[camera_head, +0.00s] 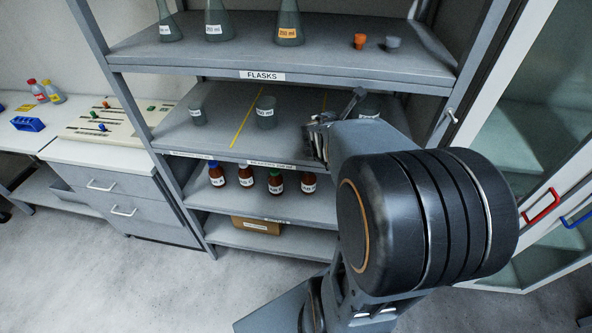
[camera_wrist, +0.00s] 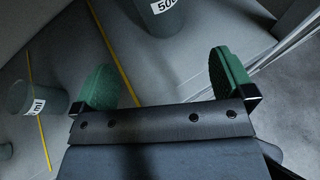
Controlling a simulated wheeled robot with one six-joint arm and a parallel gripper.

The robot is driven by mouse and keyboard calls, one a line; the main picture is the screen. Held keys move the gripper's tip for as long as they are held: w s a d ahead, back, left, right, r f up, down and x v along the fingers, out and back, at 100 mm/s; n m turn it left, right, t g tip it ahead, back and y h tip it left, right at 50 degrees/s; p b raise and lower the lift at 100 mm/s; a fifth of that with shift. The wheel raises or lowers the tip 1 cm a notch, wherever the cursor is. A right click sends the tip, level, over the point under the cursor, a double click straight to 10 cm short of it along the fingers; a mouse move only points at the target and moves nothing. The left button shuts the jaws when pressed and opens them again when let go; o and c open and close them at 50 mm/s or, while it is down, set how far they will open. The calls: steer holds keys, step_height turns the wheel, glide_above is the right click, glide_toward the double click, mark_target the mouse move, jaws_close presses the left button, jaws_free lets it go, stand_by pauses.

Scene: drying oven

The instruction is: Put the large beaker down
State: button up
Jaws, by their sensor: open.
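The large beaker (camera_wrist: 160,14), a grey glass with a white label reading 500, stands on the middle shelf at the top of the wrist view. In the head view its upper part (camera_head: 370,103) shows behind my gripper, in the right section of the shelf. My gripper (camera_wrist: 163,72) is open, its two green-padded fingers apart with nothing between them. The beaker is ahead of the fingertips and appears clear of them. In the head view my gripper (camera_head: 332,122) is at the shelf front, partly hidden by my wrist.
A medium beaker (camera_head: 265,112) and a small beaker (camera_head: 197,116) stand left on the same shelf, with yellow lines (camera_head: 247,119) dividing it. Flasks (camera_head: 289,24) stand above; brown bottles (camera_head: 245,175) stand below. An open glass door (camera_head: 535,130) is at right.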

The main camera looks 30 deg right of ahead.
steer(key=s+a+f+m+y, duration=0.1)
steer(key=s+a+m+y, duration=0.2)
steer(key=a+m, duration=0.4)
steer(key=s+a+f+m+g+y, duration=0.1)
steer(key=s+a+m+y, duration=0.2)
steer(key=a, duration=0.7)
steer(key=s+a+f+m+y, duration=0.1)
steer(key=s+a+m+y, duration=0.1)
steer(key=a+m+y, duration=0.3)
steer(key=a+m, duration=0.3)
steer(key=m, duration=0.4)
steer(key=shift+s+a+f+g+y, duration=0.15)
steer(key=shift+s+a+g+y, duration=0.25)
